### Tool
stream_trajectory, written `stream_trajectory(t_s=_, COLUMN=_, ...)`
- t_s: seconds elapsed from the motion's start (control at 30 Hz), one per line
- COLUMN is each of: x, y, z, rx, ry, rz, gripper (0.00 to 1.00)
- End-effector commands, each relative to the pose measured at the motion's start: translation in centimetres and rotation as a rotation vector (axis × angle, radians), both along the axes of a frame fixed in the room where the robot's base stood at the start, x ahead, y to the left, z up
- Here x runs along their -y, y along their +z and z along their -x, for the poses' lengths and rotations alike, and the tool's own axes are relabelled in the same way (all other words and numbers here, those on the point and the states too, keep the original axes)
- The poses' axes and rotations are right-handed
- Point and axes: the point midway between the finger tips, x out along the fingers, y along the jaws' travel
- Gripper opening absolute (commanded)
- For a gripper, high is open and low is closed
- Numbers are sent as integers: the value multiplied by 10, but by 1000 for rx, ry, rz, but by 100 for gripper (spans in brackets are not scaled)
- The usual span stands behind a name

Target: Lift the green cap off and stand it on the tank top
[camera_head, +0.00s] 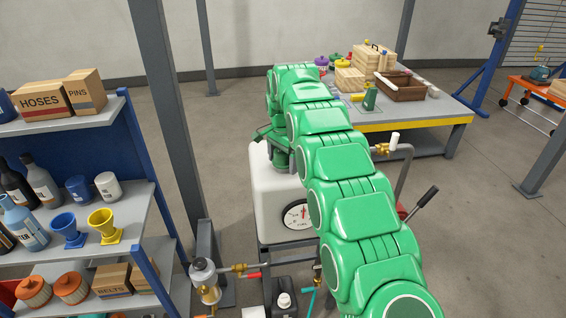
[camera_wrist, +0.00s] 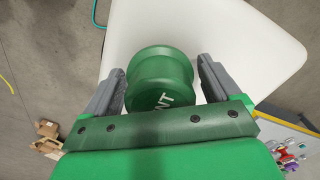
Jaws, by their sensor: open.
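The green cap (camera_wrist: 160,78) is a dark green, waisted round piece with white lettering, partly cut off from sight by my gripper's plate. It stands on the white tank top (camera_wrist: 245,40) in the wrist view. My gripper (camera_wrist: 161,66) is open, with one grey finger on each side of the cap. A gap shows between the cap and the right finger; the left finger is very close to it. In the head view the white tank (camera_head: 270,190) stands behind my green arm, which hides much of its top.
A brass valve with a white handle (camera_head: 393,142) is right of my arm. A shelf rack (camera_head: 110,115) stands at left, near a grey post (camera_head: 168,100). A workbench (camera_head: 430,112) with boxes is behind. Bare tank top surrounds the cap.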

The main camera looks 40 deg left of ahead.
Motion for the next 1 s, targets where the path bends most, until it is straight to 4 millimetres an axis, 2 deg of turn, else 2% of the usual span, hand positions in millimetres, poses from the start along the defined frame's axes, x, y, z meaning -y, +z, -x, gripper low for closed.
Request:
stream_trajectory(t_s=0.07, x=0, y=0, z=0, rx=0, ry=0, rz=0, gripper=89)
stream_trajectory(t_s=0.4, x=0, y=0, z=0, rx=0, ry=0, rz=0, gripper=37)
stream_trajectory(t_s=0.7, x=0, y=2, z=0, rx=0, ry=0, rz=-1, gripper=36)
stream_trajectory(t_s=1.0, x=-1, y=18, z=0, rx=2, ry=0, rz=-3, gripper=36)
